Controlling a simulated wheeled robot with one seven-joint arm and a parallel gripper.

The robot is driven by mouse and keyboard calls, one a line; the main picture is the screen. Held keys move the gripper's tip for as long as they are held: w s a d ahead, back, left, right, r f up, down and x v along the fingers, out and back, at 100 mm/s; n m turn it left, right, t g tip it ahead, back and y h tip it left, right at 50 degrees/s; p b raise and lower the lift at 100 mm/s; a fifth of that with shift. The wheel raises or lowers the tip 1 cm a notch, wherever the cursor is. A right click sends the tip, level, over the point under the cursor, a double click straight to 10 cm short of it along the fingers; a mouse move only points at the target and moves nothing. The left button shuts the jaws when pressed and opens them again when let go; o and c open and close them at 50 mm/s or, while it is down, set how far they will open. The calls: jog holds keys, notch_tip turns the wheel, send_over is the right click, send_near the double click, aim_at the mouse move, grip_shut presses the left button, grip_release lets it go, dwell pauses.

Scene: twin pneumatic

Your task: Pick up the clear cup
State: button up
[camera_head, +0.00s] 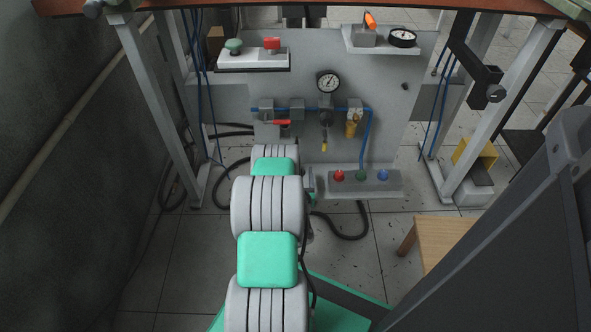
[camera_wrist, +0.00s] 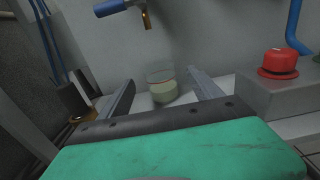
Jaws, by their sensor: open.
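The clear cup (camera_wrist: 162,90) shows in the wrist view, see-through above with a pale greenish-yellow lower part. It appears upright, close to the grey panel. My gripper (camera_wrist: 160,78) is open, with one finger on the left of the cup and one on the right. The cup shows between the fingers with gaps on both sides, and I cannot tell whether it is fully within their reach. Nothing is held. In the head view I cannot make out the cup, and my arm covers much of the lower panel.
A red button (camera_wrist: 279,62) on a grey box (camera_wrist: 280,95) stands right of the gripper. The head view shows a gauge (camera_head: 329,83), blue tubing (camera_head: 366,135) and a wooden stool (camera_head: 445,240) at the right.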

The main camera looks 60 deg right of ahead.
jog(key=shift+b+x, duration=0.45)
jog(key=shift+x, duration=1.9)
grip_shut()
jog(key=shift+w+r, duration=0.1)
jog(key=shift+r+p, duration=1)
jog(key=shift+r, duration=0.65)
jog(key=shift+a+b, duration=0.2)
jog(key=shift+b, duration=0.15)
